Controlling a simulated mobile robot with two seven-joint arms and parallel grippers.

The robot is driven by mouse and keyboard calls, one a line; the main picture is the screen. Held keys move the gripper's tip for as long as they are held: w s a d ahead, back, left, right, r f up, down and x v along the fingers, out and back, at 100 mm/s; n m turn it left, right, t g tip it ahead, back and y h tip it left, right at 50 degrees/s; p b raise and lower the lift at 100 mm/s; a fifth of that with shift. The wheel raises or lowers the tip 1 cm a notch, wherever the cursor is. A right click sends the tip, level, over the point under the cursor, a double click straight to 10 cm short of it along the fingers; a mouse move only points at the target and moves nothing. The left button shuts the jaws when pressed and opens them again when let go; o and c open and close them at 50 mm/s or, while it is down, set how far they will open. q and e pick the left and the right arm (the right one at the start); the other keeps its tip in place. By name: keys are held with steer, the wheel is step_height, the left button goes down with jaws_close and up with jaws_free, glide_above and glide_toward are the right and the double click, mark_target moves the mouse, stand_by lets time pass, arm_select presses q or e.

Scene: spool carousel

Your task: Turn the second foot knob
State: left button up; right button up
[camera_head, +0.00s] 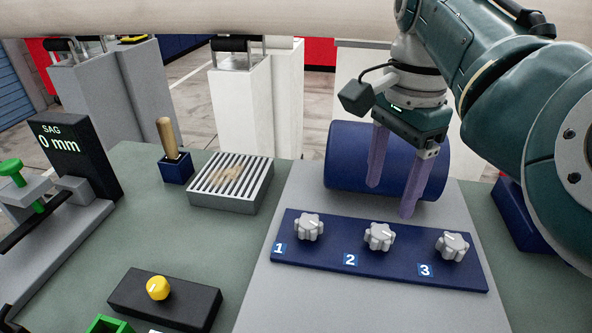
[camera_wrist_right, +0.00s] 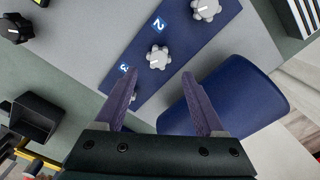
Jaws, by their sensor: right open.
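A dark blue panel (camera_head: 330,250) carries three grey lobed foot knobs in a row, labelled 1, 2 and 3. My left gripper is not in view.
A blue cylinder (camera_head: 345,165) lies behind the panel, close to the right fingers. A slotted grey tray (camera_head: 250,200), a wooden-handled tool (camera_head: 167,138), a black box with a yellow knob (camera_head: 158,288) and a display reading 0 mm (camera_head: 75,160) stand to the left.

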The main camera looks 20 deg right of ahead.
mark_target(380, 232)
step_height(380, 232, down, 9)
steer(key=shift+s+d+f+b, duration=0.1)
steer(key=shift+b, duration=0.85)
steer(key=shift+c, duration=1.3)
jaws_close()
